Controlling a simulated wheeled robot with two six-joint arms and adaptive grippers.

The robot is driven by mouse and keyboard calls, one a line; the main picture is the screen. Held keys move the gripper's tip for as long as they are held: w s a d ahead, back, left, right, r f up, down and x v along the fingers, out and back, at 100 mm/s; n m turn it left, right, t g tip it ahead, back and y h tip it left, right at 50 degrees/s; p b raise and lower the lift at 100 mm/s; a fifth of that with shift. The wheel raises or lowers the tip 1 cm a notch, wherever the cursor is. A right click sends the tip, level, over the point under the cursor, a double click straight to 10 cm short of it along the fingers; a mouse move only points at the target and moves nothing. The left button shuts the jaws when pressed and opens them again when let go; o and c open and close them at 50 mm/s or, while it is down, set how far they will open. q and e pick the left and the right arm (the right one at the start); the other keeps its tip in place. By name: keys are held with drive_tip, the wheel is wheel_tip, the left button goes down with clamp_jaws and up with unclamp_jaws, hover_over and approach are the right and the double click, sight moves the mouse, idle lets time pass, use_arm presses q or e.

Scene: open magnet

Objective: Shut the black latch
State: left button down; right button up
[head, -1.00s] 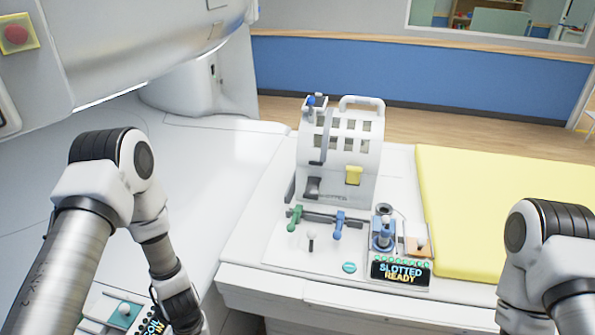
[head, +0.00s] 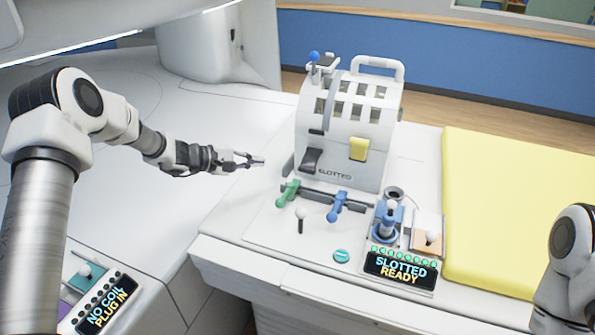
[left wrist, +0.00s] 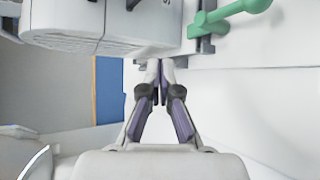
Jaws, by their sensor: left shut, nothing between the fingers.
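The black latch (head: 312,160) sits low on the left part of the front of a white slotted device (head: 350,115). It looks like a short dark lever sticking out; I cannot tell its exact setting. My left gripper (head: 259,161) is shut and empty, to the left of the device and apart from the latch, pointing right. In the left wrist view its fingertips (left wrist: 158,70) are together, near the device's edge (left wrist: 100,28). A dark piece at the top edge there may be the latch, but I cannot tell. My right gripper is out of view.
A green handle (head: 288,193) and a blue handle (head: 337,207) stand on a dark rail before the device. A yellow tab (head: 358,148) is on its front. A sign reading "SLOTTED READY" (head: 400,269) lies at the front. A yellow pad (head: 510,205) is to the right.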

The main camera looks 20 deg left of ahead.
sight(311, 161)
use_arm(q)
drive_tip(key=p+x, duration=0.3)
drive_tip(key=x, duration=0.7)
drive_tip(key=shift+d+r, duration=0.1)
drive_tip(key=shift+d, duration=0.2)
drive_tip(key=s+d+r+p, duration=0.1)
drive_tip(key=s+d+p, duration=0.1)
drive_tip(key=shift+r+p, duration=0.15)
drive_tip(key=shift+p, duration=0.15)
drive_tip(key=shift+s+d+r, duration=0.15)
drive_tip(key=shift+s, duration=0.4)
drive_tip(key=shift+w+f, duration=0.25)
drive_tip(key=shift+r, duration=0.15)
